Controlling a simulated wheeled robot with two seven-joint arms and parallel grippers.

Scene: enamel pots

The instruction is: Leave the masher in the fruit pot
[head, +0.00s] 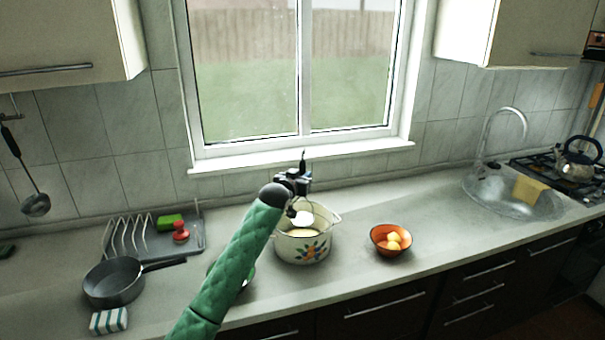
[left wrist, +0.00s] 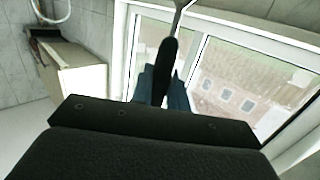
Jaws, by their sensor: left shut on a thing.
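The fruit pot (head: 303,250) is a cream enamel pot with a painted fruit pattern, standing upright on the counter below the window. My left gripper (head: 303,181) is above the pot's back rim, shut on the black handle of the masher (left wrist: 168,62). In the left wrist view the handle sits between the fingers of my left gripper (left wrist: 162,90), with a metal shaft beyond it. In the head view a pale round shape shows at the pot's mouth; I cannot tell whether it is the masher's head. My right gripper is not in view.
An orange bowl (head: 391,243) with yellow fruit stands right of the pot. A frying pan (head: 113,284), a dish rack (head: 150,238), a red knob-like thing (head: 181,232) and a striped sponge (head: 109,321) are at left. My green-sleeved arm partly hides something on the counter. Counter between bowl and sink (head: 512,196) is clear.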

